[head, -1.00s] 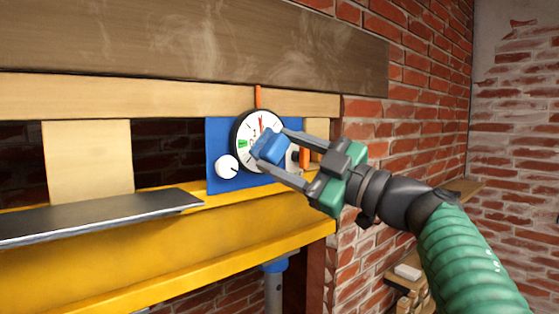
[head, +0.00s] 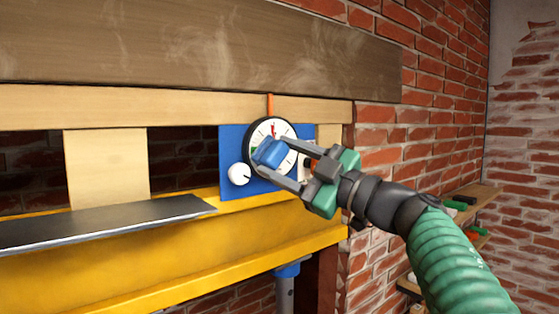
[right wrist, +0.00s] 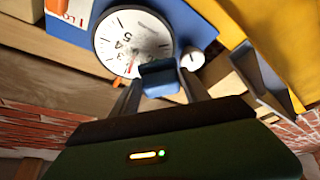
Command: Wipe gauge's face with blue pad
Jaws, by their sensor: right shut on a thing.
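The gauge (head: 285,133) is round with a white face, black rim and red needle, mounted on a blue panel (head: 232,147). I cannot tell for sure whether the pad touches the face. My left gripper is not in view.
A white knob (head: 239,174) sits on the panel just below left of the gauge. A yellow beam (head: 150,250) runs below, with a dark plate (head: 110,222) on it. A wooden shelf (head: 465,205) with small items is at the right on the brick wall.

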